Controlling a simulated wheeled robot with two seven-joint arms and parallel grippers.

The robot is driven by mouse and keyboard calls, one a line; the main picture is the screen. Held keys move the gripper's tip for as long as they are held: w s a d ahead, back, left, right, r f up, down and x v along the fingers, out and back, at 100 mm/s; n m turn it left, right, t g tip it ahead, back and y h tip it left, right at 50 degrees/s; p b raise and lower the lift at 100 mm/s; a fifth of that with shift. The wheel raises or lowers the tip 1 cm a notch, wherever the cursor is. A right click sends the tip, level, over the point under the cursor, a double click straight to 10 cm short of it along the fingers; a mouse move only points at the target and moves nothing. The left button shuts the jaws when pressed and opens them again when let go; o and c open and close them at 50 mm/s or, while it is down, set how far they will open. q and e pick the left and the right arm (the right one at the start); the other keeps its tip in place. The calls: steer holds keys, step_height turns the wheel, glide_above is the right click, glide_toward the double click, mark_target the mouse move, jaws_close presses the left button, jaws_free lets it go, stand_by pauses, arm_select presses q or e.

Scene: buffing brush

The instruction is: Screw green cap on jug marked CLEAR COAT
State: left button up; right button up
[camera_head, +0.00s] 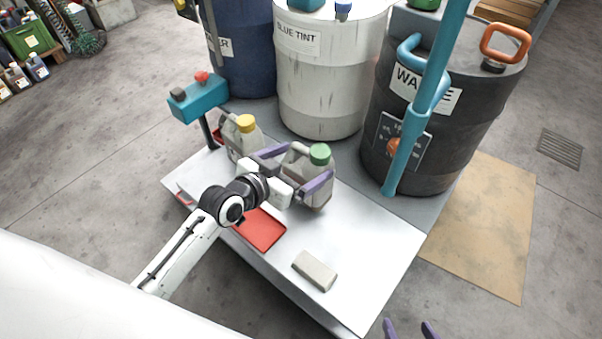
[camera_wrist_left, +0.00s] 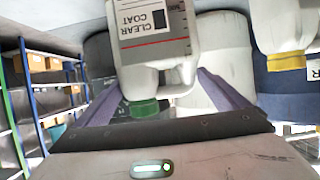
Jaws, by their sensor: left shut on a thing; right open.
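The grey jug (camera_head: 302,172) stands on the white table, and in the left wrist view this jug (camera_wrist_left: 155,50) appears upside down with a CLEAR COAT label. The green cap (camera_head: 319,154) sits on its spout; it also shows in the left wrist view (camera_wrist_left: 144,108). I cannot tell how tight it is. My left gripper (camera_head: 297,165) is shut on the jug, one purple finger on each side. My right gripper (camera_head: 410,328) is open and empty at the bottom edge of the head view, with only its purple fingertips showing.
A yellow-capped jug (camera_head: 240,137) stands just left of the held jug. A red tray (camera_head: 260,230) and a beige block (camera_head: 314,270) lie on the table (camera_head: 375,235). Large drums (camera_head: 330,90) stand behind, with a blue pipe (camera_head: 408,150) at right. The table's right part is clear.

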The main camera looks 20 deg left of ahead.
mark_target(298, 175)
arm_select(q)
steer(key=shift+r, duration=0.15)
step_height(298, 175, down, 3)
steer(key=shift+r+b, duration=0.1)
steer(key=shift+b, duration=0.4)
steer(key=shift+f, duration=0.45)
steer(key=o, duration=1.8)
steer(key=shift+f, duration=0.25)
steer(key=shift+c, duration=0.2)
